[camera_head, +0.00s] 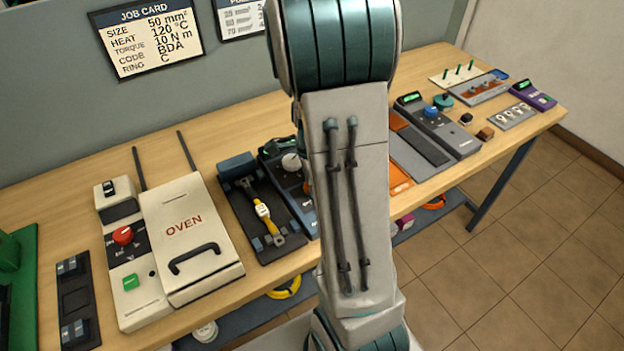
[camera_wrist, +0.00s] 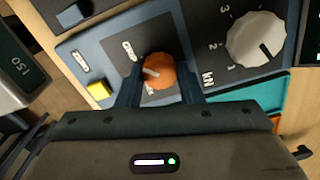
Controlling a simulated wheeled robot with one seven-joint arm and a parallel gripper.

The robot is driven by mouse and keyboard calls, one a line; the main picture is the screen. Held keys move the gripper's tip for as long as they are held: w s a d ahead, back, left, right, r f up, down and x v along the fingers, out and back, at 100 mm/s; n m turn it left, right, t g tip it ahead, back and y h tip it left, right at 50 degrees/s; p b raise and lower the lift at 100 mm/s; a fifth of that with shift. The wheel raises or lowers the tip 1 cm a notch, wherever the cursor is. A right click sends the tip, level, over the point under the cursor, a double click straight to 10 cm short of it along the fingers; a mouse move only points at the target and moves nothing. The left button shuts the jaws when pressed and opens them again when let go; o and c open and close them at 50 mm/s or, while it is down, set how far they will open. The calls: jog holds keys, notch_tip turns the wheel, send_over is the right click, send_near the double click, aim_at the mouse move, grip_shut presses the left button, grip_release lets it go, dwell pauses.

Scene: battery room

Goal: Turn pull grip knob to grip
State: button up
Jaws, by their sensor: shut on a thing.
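In the wrist view, an orange knob (camera_wrist: 163,66) sits on a dark plate of a blue-edged panel (camera_wrist: 108,38). My gripper (camera_wrist: 157,76) has one finger on each side of the knob and is shut on it. The knob's pale pointer mark points to the left in the picture. A small label lies just above and left of the knob, and another lies below it, partly hidden; I cannot read either surely. In the camera_head view my arm hides the gripper and the orange knob; part of the panel (camera_head: 272,165) shows left of my arm.
A large white dial knob (camera_wrist: 256,38) marked kN stands right of the orange knob, and a yellow button (camera_wrist: 99,89) left of it. On the bench are an oven (camera_head: 186,230), a dark fixture (camera_head: 247,180) with a yellow tool, and several devices at the right.

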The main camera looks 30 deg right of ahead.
dwell(0.3)
jog(key=o, duration=1)
jog(key=shift+c, duration=0.2)
jog(key=shift+r, duration=0.1)
notch_tip(320, 180, up, 14)
jog(key=shift+f, duration=0.2)
jog(key=s+a+r+n+t, duration=0.1)
jog(key=s+a+n+t, duration=0.2)
jog(key=s+a+n, duration=0.9)
jog(key=s+n, duration=0.1)
jog(key=n, duration=0.8)
jog(key=shift+a+r, duration=0.15)
jog(key=shift+r, duration=0.1)
